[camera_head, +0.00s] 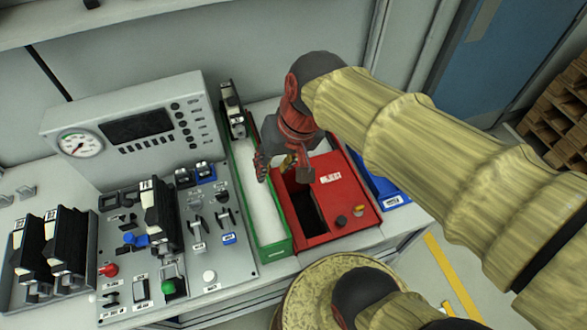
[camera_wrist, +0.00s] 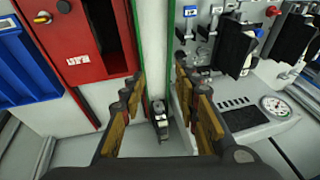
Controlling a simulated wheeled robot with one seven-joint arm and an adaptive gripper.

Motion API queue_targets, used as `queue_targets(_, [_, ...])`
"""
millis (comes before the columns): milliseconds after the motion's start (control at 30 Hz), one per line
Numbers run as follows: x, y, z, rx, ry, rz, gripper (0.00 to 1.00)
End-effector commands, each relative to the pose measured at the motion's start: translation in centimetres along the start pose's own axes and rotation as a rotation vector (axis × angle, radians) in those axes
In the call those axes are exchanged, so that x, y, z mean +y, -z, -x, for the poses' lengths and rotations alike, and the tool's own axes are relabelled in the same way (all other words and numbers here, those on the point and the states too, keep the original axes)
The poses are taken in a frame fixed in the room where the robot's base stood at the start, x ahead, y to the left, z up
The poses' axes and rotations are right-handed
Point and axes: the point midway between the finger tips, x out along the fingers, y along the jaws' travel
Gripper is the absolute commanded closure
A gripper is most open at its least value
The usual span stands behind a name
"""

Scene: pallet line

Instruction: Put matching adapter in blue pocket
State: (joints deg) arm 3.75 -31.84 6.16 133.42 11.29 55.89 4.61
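My gripper (camera_head: 276,163) hangs over the border between the green-edged tray and the red REJECT box. In the wrist view my gripper (camera_wrist: 158,80) is open, its fingers wide apart with nothing between them. A dark grey and black adapter-like device (camera_head: 232,108) stands at the back end of the green tray. In the wrist view this device (camera_wrist: 160,122) shows below and between the fingers, apart from them. A blue bin (camera_head: 384,188), the only blue container I see, is right of the red box; it also shows in the wrist view (camera_wrist: 28,75).
The green tray (camera_head: 276,250) has a bare white floor. The red box (camera_head: 350,190) has a dark opening. A control panel (camera_head: 205,265) with switches and a black module stands left, below a gauge console (camera_head: 75,120). More black modules (camera_head: 68,240) sit far left.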

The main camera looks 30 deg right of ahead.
Motion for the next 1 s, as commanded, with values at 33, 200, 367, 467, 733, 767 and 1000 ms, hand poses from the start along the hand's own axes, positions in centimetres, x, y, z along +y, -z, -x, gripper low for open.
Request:
queue_targets(33, [0.5, -0.9, 0.9, 0.05, -0.022, 0.061, 0.69])
queue_targets(200, [2.1, -2.4, 2.5, 0.161, -0.089, 0.21, 0.69])
queue_targets(367, [2.7, -2.9, 3.1, 0.203, -0.117, 0.265, 0.69])
queue_targets(467, [2.8, -2.9, 3.1, 0.206, -0.121, 0.271, 0.69])
queue_targets(733, [2.9, -3.1, 2.5, 0.205, -0.119, 0.269, 0.69])
queue_targets(767, [2.9, -3.1, 2.5, 0.205, -0.119, 0.268, 0.69])
queue_targets(1000, [2.8, -3.0, 2.7, 0.204, -0.119, 0.268, 0.69])
